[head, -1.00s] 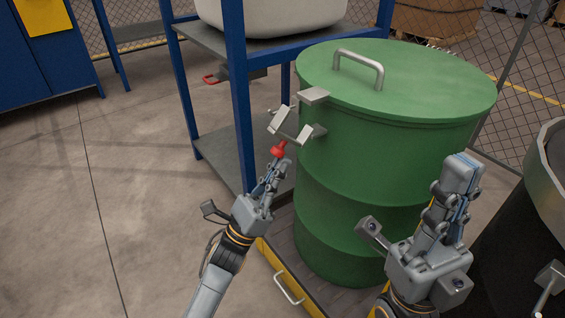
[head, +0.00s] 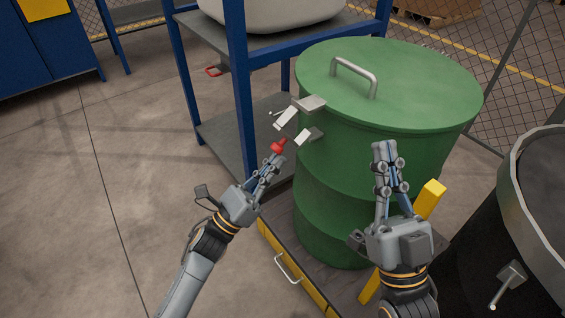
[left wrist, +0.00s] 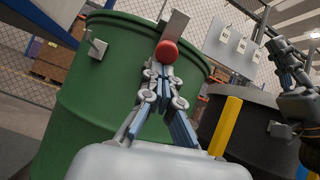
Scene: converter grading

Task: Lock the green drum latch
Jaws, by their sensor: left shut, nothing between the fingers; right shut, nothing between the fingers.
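The green drum (head: 345,190) stands upright with a green lid (head: 420,80) that carries a grey handle (head: 355,75). Its latch (head: 289,117) is a grey lever with a red tip (head: 279,146), hanging out from the drum's left side below a rim bracket. My left gripper (head: 278,160) is shut, with its fingertips at the red tip; I cannot tell whether they touch. In the left wrist view the red knob (left wrist: 166,52) sits just beyond the shut fingertips, the drum (left wrist: 95,105) behind it. My right gripper (head: 384,150) is shut and empty, in front of the drum.
A blue shelf frame (head: 240,100) stands close behind the left gripper. A dark open drum (head: 510,215) stands at right, and a yellow post (head: 430,198) is beside my right gripper. The drum stands on a low platform with a yellow edge (head: 285,262). Floor at left is clear.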

